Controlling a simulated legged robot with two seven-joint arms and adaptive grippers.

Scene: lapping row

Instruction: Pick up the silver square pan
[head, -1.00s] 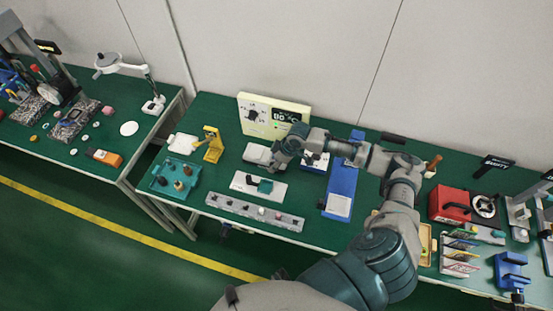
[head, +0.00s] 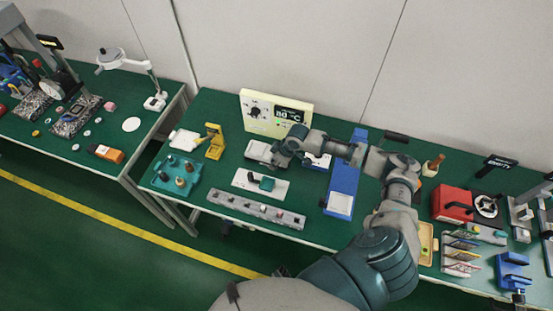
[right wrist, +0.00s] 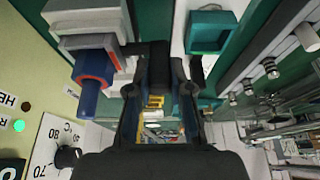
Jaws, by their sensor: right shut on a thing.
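The silver square pan (head: 258,149) is a small pale grey, boxy shape in the head view, in front of the cream control box. My right gripper (head: 279,156) is at its right side and shut on it. The jaws cover that side of the pan, and I cannot tell whether it is clear of the table. In the right wrist view the dark fingers of my right gripper (right wrist: 172,75) stand close together; the pan is hard to make out there. My left gripper is not in view.
The cream control box (head: 262,112) stands close behind. A yellow stand (head: 214,141) and teal tray (head: 160,181) are left, a blue fixture (head: 343,187) right.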

